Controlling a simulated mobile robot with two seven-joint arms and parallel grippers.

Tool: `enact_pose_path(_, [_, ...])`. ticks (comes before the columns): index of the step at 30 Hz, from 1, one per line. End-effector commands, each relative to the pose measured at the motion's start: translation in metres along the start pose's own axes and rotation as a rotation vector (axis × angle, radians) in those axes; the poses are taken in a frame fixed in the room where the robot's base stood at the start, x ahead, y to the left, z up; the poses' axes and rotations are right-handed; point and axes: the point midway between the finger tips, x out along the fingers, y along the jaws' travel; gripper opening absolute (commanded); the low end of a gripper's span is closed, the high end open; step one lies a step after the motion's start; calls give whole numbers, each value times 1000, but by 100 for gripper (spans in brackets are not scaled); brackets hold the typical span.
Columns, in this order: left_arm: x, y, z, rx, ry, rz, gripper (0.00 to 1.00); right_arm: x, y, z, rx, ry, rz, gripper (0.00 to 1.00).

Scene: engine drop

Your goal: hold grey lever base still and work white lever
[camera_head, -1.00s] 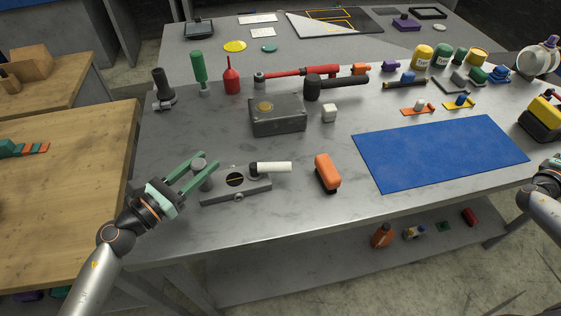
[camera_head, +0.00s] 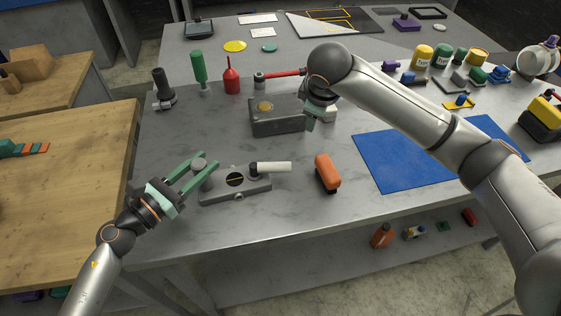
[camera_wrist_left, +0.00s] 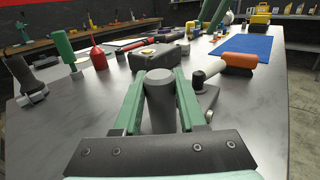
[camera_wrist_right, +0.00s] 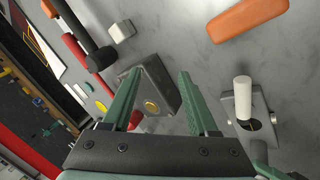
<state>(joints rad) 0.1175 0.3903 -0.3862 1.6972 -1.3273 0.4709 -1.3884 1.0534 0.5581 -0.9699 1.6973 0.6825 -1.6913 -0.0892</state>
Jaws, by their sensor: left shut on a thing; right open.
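The grey lever base (camera_head: 220,194) lies flat near the front left of the metal table. The white lever (camera_head: 271,168) sticks out to the right from its pivot. My left gripper (camera_head: 203,171) is shut on the upright grey post at the base's left end; this post (camera_wrist_left: 160,98) shows between the fingers in the left wrist view. My right gripper (camera_head: 316,117) is open and empty, above the table beside the grey box. In the right wrist view, the white lever (camera_wrist_right: 243,96) and base (camera_wrist_right: 262,126) lie right of the open fingers (camera_wrist_right: 157,88).
A grey box with a yellow button (camera_head: 280,120) stands behind the lever base. An orange-topped block (camera_head: 327,172) stands right of the white lever. A blue mat (camera_head: 395,165) covers the right of the table. A red bottle (camera_head: 231,80) and green-handled tool (camera_head: 198,68) stand behind.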

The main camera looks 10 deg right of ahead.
Motion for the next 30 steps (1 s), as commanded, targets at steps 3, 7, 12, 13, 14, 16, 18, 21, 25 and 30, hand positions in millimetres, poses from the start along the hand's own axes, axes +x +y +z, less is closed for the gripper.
enact_pose_path(3, [0, 0, 0, 0, -1, 1, 0, -48, -49, -30, -189, 27, -94, 60])
enact_pose_path(7, [0, 0, 0, 0, -1, 1, 0, -80, -86, -35, -346, 15, -156, 60])
enact_pose_path(12, [0, 0, 0, 0, -1, 1, 0, -96, -107, -32, -449, -5, -191, 60])
enact_pose_path(13, [0, 0, 0, 0, -1, 1, 0, -96, -108, -32, -455, -7, -193, 60])
enact_pose_path(14, [0, 0, 0, 0, -1, 1, 0, -95, -110, -32, -459, -9, -195, 60])
enact_pose_path(16, [0, 0, 0, 0, -1, 1, 0, -89, -112, -31, -462, -11, -198, 60])
enact_pose_path(18, [0, 0, 0, 0, -1, 0, 0, -78, -114, -30, -461, -12, -200, 60])
enact_pose_path(21, [0, 0, 0, 0, -1, 0, 0, -59, -117, -29, -459, -13, -200, 60])
enact_pose_path(25, [0, 0, 0, 0, -1, 0, 0, -32, -122, -28, -459, -11, -199, 60])
enact_pose_path(30, [0, 0, 0, 0, -1, 0, 0, -3, -127, -26, -458, -11, -198, 60])
